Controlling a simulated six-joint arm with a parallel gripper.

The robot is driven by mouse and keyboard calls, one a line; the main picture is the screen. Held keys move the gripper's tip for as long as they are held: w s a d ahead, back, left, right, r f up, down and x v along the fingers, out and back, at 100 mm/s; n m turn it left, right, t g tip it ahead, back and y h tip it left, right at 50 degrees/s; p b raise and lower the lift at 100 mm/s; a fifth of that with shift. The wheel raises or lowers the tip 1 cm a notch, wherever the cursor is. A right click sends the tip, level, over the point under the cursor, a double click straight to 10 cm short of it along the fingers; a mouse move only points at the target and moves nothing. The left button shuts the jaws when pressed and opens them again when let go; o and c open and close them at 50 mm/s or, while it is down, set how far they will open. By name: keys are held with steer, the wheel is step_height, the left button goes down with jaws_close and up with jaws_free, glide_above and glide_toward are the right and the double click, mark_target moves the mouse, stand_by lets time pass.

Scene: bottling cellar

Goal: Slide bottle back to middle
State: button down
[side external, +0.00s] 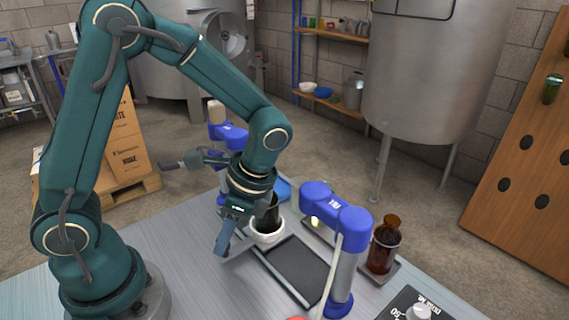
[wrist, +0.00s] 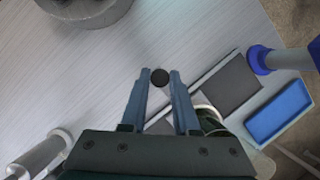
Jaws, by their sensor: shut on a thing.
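A dark bottle (side external: 271,212) stands in a white round holder (side external: 266,238) at the far end of a dark track (side external: 300,268) in the side view. In the wrist view the bottle (wrist: 209,119) is partly hidden behind my gripper's right finger and body. My gripper (side external: 222,246) points down just left of the holder. In the wrist view my gripper (wrist: 160,76) is shut on a small dark round thing (wrist: 160,78), apart from the bottle; what it is I cannot tell.
A blue-headed post (side external: 345,265) stands right of the track. A brown bottle (side external: 384,245) stands on a small tray behind it. A dial box (side external: 415,306) is at the front right. A blue tray (wrist: 280,110) lies beyond the track. The table at the left is clear.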

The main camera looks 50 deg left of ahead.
steer(key=shift+w+d, duration=0.1)
steer(key=shift+d, duration=0.7)
steer(key=c, duration=0.6)
jaws_free()
steer(key=shift+c, duration=0.2)
steer(key=shift+v, duration=2.55)
steer(key=shift+a+r, duration=0.1)
